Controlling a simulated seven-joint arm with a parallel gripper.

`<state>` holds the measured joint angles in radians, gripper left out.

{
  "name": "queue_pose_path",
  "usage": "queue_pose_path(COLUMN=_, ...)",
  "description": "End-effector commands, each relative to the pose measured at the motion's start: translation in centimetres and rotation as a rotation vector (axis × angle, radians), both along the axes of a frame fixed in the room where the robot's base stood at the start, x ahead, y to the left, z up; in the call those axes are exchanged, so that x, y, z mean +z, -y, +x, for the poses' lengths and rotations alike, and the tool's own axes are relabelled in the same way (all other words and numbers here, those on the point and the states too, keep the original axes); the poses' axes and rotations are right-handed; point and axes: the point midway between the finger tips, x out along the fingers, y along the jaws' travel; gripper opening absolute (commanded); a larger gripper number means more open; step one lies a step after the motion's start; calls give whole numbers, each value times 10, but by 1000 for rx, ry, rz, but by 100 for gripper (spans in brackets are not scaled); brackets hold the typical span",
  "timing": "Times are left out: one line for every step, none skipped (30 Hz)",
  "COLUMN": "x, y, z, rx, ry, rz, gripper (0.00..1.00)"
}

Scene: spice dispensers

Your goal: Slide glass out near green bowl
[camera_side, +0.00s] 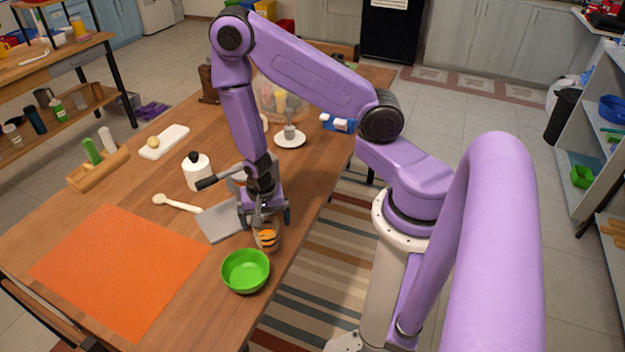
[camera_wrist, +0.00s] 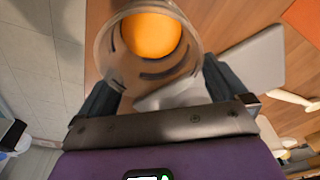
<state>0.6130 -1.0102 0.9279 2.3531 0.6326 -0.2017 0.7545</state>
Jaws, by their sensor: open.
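A clear glass (camera_side: 266,240) with orange in it stands on the wooden table near its right edge, just behind the green bowl (camera_side: 245,271). The glass also shows in the wrist view (camera_wrist: 117,48), with a round orange patch inside its rim. My gripper (camera_side: 264,214) is low over the table at the glass, pointing down. In the wrist view my gripper (camera_wrist: 158,90) is open, with one finger on each side of the glass's near part. I cannot tell whether the fingers touch it. The green bowl is not visible in the wrist view.
A grey flat plate (camera_side: 218,224) lies left of my gripper, with a dark handle above it. A white spoon (camera_side: 177,203) and white bottle (camera_side: 197,172) are further left. An orange mat (camera_side: 118,272) covers the front left. The table's right edge is close to the glass.

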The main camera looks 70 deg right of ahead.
Motion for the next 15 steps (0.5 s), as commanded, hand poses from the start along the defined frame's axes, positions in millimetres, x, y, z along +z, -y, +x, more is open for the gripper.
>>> queue_pose_path(x=0, y=8, z=5, rx=-8, ry=1, rz=1, gripper=100)
queue_pose_path(x=0, y=13, z=8, rx=-8, ry=1, rz=1, gripper=100)
queue_pose_path(x=0, y=18, z=11, rx=-8, ry=1, rz=0, gripper=100)
queue_pose_path(x=0, y=22, z=14, rx=-7, ry=2, rz=0, gripper=100)
queue_pose_path(x=5, y=20, z=14, rx=-2, ry=3, rz=1, gripper=100)
queue_pose_path(x=11, y=19, z=13, rx=-1, ry=2, rz=0, gripper=100)
queue_pose_path(x=15, y=18, z=13, rx=0, ry=2, rz=0, gripper=100)
queue_pose_path(x=19, y=18, z=12, rx=0, ry=2, rz=1, gripper=100)
queue_pose_path(x=24, y=17, z=12, rx=0, ry=2, rz=1, gripper=100)
queue_pose_path(x=27, y=17, z=11, rx=0, ry=2, rz=1, gripper=100)
queue_pose_path(x=30, y=16, z=11, rx=-1, ry=2, rz=1, gripper=100)
queue_pose_path(x=33, y=16, z=11, rx=-1, ry=2, rz=0, gripper=100)
queue_pose_path(x=36, y=16, z=11, rx=0, ry=1, rz=0, gripper=100)
queue_pose_path(x=38, y=16, z=11, rx=-2, ry=2, rz=0, gripper=100)
queue_pose_path(x=41, y=15, z=11, rx=0, ry=2, rz=0, gripper=100)
